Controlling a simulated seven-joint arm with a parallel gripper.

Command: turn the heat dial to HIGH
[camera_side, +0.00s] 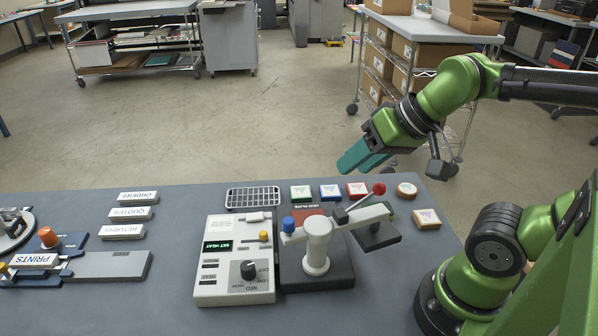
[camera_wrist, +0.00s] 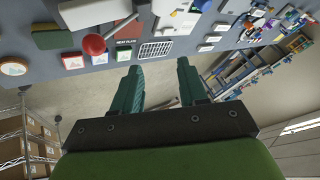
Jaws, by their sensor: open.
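The heat dial (camera_side: 249,270) is a black knob on the front right of a white control box (camera_side: 209,281) on the grey table. Its printed labels face away from the side camera, and I cannot read its setting surely. A green display on the box reads SET HEAT. My gripper (camera_side: 352,162) is up in the air beyond the table's far edge, to the right of the box and well apart from the dial. In the wrist view my gripper (camera_wrist: 158,92) has its two teal fingers apart with nothing between them. The dial is not clearly visible there.
A white lever arm with a red ball (camera_side: 379,188) and a blue knob (camera_side: 288,224) stands right of the box. Several coloured pads and a wire rack (camera_side: 253,197) lie behind. Label blocks and a PRINTS tray (camera_side: 110,265) are at left. Air above the box is clear.

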